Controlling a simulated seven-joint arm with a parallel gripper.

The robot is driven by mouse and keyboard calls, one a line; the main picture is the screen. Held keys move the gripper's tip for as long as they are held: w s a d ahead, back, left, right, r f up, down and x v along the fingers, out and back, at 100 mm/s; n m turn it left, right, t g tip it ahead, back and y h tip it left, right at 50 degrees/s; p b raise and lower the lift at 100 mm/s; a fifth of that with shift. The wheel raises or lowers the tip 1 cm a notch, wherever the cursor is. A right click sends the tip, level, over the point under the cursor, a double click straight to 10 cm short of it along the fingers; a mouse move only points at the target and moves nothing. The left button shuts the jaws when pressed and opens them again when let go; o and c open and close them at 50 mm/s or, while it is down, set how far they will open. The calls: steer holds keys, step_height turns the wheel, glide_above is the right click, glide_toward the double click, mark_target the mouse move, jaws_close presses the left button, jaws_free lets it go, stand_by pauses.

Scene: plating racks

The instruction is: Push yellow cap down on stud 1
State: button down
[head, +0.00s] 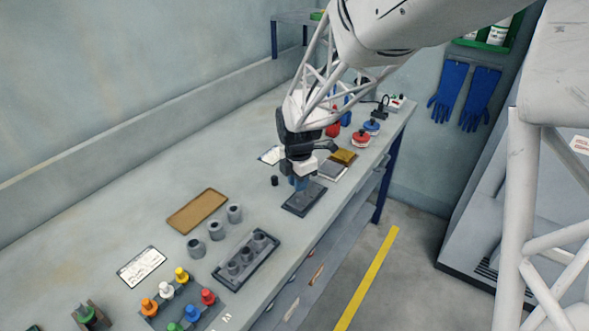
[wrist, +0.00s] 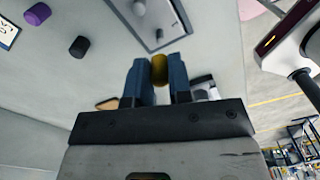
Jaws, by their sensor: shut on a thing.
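My gripper (head: 300,184) is low over a dark rack plate (head: 299,209) on the bench, its blue fingers pointing down. In the wrist view, my gripper (wrist: 159,80) is shut on a small yellow cap (wrist: 159,70), held near the fingertips. The same rack plate (wrist: 178,15) appears beyond the cap, with a grey stud-like post (wrist: 139,8) and a small round post (wrist: 159,33). I cannot tell which is stud 1, or whether the cap touches a stud. The fingers hide the cap in the head view.
A brown tray (head: 197,211), grey cylinders (head: 215,229) and a dark holder (head: 246,259) stand nearer. Coloured plugs (head: 166,289) sit at the front.

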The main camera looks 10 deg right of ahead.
mark_target(298, 198)
steer(key=shift+f, duration=1.15)
steer(key=shift+m, duration=0.4)
stand_by(0.8)
steer(key=shift+f, duration=1.65)
stand_by(0.5)
steer(key=c, duration=1)
jaws_free()
steer(key=shift+r, duration=0.1)
step_height(298, 198, up, 7)
steer(key=shift+f, duration=0.1)
steer(key=shift+r, duration=0.4)
